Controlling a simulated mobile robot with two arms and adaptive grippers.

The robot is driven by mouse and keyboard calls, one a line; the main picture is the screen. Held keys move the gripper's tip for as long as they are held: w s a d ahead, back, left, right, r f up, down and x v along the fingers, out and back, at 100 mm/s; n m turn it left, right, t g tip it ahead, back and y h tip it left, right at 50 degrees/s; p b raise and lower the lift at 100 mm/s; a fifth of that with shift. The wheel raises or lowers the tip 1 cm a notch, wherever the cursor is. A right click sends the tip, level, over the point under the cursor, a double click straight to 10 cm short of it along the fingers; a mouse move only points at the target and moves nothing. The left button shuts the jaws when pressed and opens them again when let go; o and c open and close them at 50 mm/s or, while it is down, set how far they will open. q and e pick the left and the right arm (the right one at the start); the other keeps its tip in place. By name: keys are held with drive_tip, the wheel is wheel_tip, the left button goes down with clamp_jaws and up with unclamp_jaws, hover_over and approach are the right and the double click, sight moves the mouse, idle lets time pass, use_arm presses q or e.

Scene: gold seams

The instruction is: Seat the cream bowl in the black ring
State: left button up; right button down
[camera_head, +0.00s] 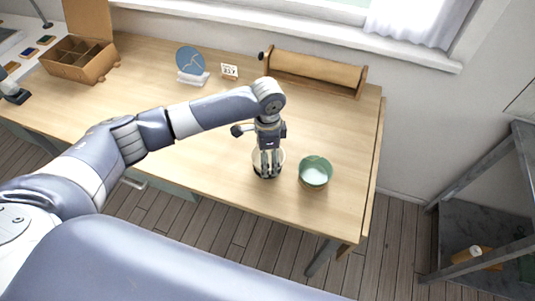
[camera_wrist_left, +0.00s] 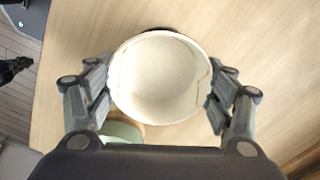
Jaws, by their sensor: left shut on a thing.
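The cream bowl (camera_wrist_left: 160,78) fills the middle of the left wrist view, with thin gold seams on its inner wall. My left gripper (camera_head: 267,172) has a finger on each side of the bowl and is shut on it. In the head view the fingers partly cover the bowl (camera_head: 256,158). The black ring shows as a dark arc behind the bowl's far rim (camera_wrist_left: 156,30) and a dark edge below it in the head view (camera_head: 258,174). Whether the bowl rests fully in the ring is hidden. A dark jointed shape (camera_wrist_left: 14,68) may be my right gripper.
A green bowl (camera_head: 315,171) stands close to the right of the cream bowl. A wooden paper-roll holder (camera_head: 315,72), a small calendar (camera_head: 229,71), a blue plate on a stand (camera_head: 190,60) and a divided box (camera_head: 78,62) stand farther back. The table's front edge is near.

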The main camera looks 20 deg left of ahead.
use_arm(q)
drive_tip(key=shift+f, duration=0.25)
drive_tip(key=o, duration=1.3)
drive_tip(key=shift+c, duration=0.2)
wheel_tip(320, 180, up, 8)
drive_tip(key=p, duration=0.8)
drive_tip(key=shift+p, duration=0.4)
